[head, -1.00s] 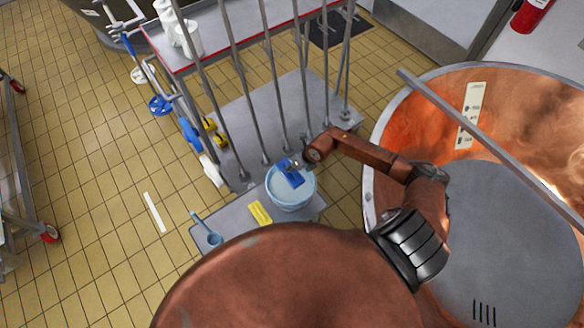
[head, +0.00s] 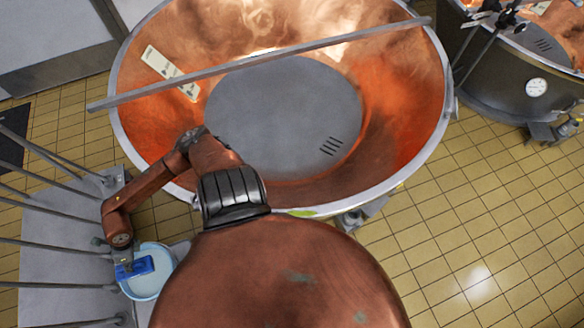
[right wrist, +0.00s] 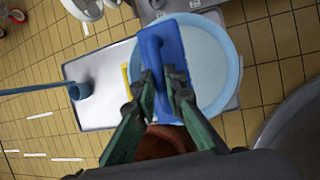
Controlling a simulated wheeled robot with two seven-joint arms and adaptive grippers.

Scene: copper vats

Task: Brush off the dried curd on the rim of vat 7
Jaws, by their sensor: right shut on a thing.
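A large copper vat (head: 410,100) with a pale metal rim (head: 447,95) fills the upper middle of the head view. I cannot read its number. A small yellow-green patch (head: 302,213) shows at the near rim; I cannot tell if it is dried curd. My right gripper (head: 124,258), also in the right wrist view (right wrist: 163,82), is shut on a blue brush (right wrist: 152,44). The brush, low left in the head view (head: 138,268), is over a light-blue bucket (head: 147,286); its bristles are hidden. My left gripper is not in view.
A grey bar (head: 270,62) lies across the vat. A tray (right wrist: 100,105) with a blue-handled tool (right wrist: 78,91) lies beside the bucket. Another vat (head: 500,75) stands at right.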

